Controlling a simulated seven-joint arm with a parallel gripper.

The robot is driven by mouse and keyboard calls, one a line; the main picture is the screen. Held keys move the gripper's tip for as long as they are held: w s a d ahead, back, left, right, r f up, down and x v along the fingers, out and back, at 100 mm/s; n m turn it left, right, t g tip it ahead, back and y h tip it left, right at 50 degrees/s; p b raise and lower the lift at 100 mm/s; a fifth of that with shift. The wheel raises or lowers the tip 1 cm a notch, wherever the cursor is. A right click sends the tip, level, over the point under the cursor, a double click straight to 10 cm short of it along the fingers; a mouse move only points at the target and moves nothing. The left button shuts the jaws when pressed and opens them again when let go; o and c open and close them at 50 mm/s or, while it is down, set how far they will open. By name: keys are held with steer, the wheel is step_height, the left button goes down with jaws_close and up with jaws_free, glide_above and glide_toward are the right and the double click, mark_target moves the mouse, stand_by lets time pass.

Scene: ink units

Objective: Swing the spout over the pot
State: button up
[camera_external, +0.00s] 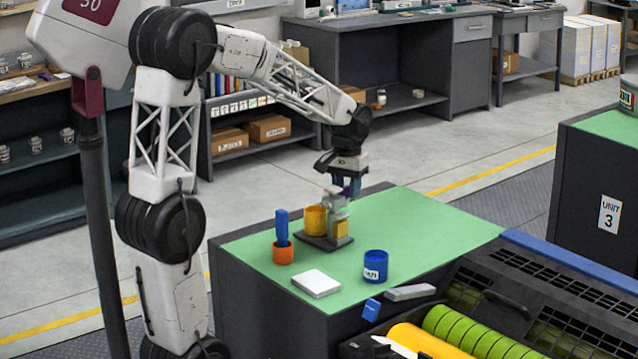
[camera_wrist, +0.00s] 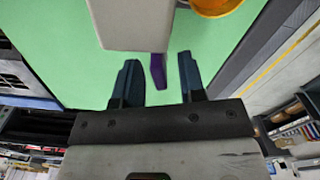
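A grey dispenser (camera_external: 335,203) with a yellow block (camera_external: 342,228) low on its side stands on a dark base plate on the green table top. A yellow-orange pot (camera_external: 315,219) stands beside it on the left. My gripper (camera_external: 345,192) points down close above the dispenser. In the wrist view its two dark fingers (camera_wrist: 157,64) are apart, with a narrow purple piece (camera_wrist: 158,72) between them; contact cannot be made out. The dispenser's grey body (camera_wrist: 137,24) fills the top, and the yellow pot (camera_wrist: 215,6) is at the upper right. Which part is the spout is unclear.
An orange cup (camera_external: 283,255) holding a blue stick, a white pad (camera_external: 316,283) and a labelled blue pot (camera_external: 375,267) stand nearer the front. A dark machine with green and yellow rollers (camera_external: 470,330) lies at the lower right. The table's far right is clear.

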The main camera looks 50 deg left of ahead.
jaws_close()
steer(key=shift+s+a+n, duration=0.1)
steer(key=shift+a+n, duration=0.05)
steer(key=shift+n, duration=0.15)
steer(key=a+n, duration=0.1)
steer(key=n, duration=0.1)
steer(key=s+n, duration=0.1)
steer(key=n, duration=0.1)
steer(key=s+a+n, duration=0.1)
steer(key=shift+a+n, duration=0.3)
steer(key=shift+n, duration=0.1)
steer(key=shift+s+a+n, duration=0.2)
steer(key=shift+s+n, duration=0.55)
steer(key=shift+n, duration=0.7)
steer(key=shift+s+a+n, duration=0.25)
steer(key=shift+s+n, duration=0.55)
steer(key=shift+n, duration=0.7)
steer(key=shift+s+a+n, duration=0.2)
steer(key=shift+s+n, duration=0.55)
steer(key=shift+n, duration=0.7)
jaws_free()
